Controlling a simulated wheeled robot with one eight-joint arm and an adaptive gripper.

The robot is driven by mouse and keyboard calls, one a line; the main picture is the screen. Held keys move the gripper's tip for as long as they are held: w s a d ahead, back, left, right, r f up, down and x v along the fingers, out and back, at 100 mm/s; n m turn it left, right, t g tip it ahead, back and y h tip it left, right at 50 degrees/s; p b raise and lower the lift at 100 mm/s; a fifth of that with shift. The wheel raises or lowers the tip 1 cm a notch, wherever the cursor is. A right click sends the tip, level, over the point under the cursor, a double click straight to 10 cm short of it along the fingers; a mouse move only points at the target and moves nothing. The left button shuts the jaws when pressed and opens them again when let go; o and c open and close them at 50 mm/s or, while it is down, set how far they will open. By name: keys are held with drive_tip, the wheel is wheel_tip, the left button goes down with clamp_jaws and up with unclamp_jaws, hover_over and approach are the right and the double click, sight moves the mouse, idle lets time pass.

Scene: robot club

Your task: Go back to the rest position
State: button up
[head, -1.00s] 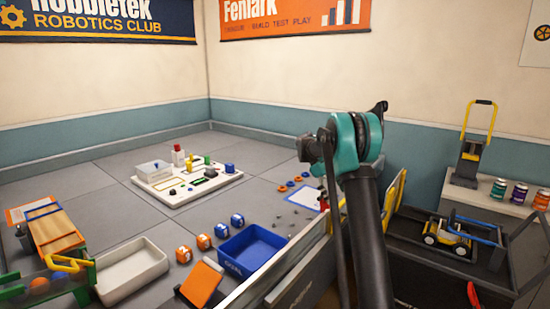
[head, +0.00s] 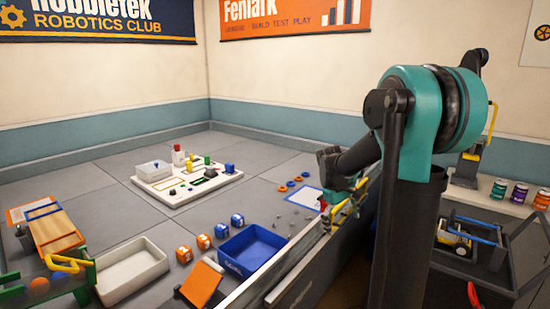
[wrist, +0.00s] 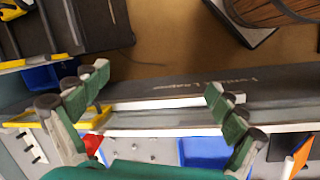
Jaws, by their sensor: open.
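My gripper (wrist: 155,84) is open, with its two green-padded fingers spread wide and nothing between them in the wrist view. In the head view, my gripper (head: 347,203) hangs at the end of my bent arm, partly in front of the low grey border wall (head: 310,270). The wrist view looks down on this wall (wrist: 170,88), which runs across between and beyond the fingers. My large teal joint hides part of the right side of the head view.
A blue bin (head: 250,248), which also shows in the wrist view (wrist: 203,153), stands inside the wall. Several orange and blue blocks are beside it. A white tray (head: 132,268) and a white board (head: 187,178) lie left. A black cart (head: 450,285) stands right.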

drive_tip(key=s+a+f+m+t+y, duration=0.1)
drive_tip(key=s+a+f+m+t, duration=0.1)
drive_tip(key=s, duration=0.8)
drive_tip(key=s+a+f+m+t+y, duration=0.2)
drive_tip(key=s+f, duration=0.4)
drive_tip(key=s, duration=0.4)
drive_tip(key=shift+s+a+f+m, duration=0.3)
drive_tip(key=shift+s+f+m, duration=0.05)
drive_tip(key=shift+m, duration=0.55)
